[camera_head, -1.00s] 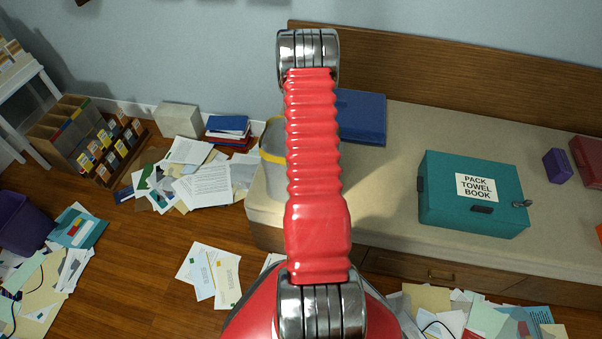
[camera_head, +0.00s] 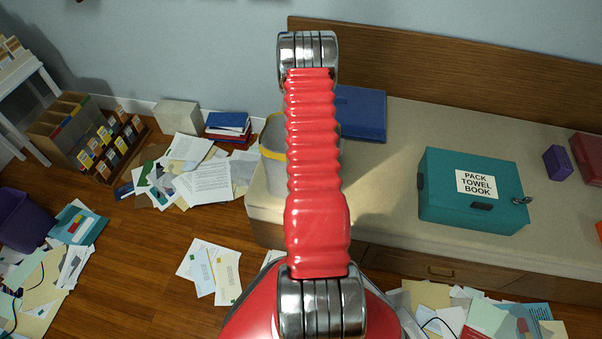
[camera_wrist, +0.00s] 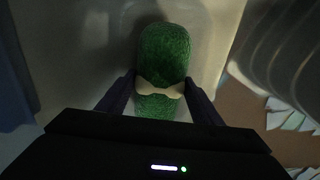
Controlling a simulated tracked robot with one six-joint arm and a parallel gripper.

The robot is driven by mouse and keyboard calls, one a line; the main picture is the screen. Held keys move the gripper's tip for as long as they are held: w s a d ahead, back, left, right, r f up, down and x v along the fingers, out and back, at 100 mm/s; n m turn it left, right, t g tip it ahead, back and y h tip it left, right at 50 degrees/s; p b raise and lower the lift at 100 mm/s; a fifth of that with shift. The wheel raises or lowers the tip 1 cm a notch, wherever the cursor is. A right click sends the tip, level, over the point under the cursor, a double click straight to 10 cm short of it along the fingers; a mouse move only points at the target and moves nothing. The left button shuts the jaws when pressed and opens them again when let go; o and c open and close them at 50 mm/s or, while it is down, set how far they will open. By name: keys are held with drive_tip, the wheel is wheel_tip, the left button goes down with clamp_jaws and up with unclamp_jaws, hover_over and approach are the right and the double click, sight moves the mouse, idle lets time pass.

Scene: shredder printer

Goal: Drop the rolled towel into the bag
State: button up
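The rolled towel (camera_wrist: 163,55) is a green roll with a cream band around it, in the middle of the wrist view. My gripper (camera_wrist: 160,84) has a dark finger against each side of the towel at the band and looks shut on it. In the head view my red arm hides the gripper and towel. A grey open-topped container with a yellow stripe, which looks like the bag (camera_head: 272,158), stands at the left end of the bench, partly behind my arm. A ribbed grey surface (camera_wrist: 285,50) at the right of the wrist view may be its side.
The beige bench (camera_head: 385,205) holds a blue box (camera_head: 360,114) behind my arm, a teal box (camera_head: 440,205) labelled "PACK TOWEL BOOK", and a small purple box (camera_head: 558,162). Loose papers (camera_head: 208,183) cover parts of the floor. The bench is clear between my arm and the teal box.

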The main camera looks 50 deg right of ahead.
drive_tip(key=o, duration=0.5)
drive_tip(key=shift+r, duration=0.1)
wheel_tip(320, 180, up, 14)
drive_tip(key=shift+f, duration=0.2)
idle(0.5)
idle(0.6)
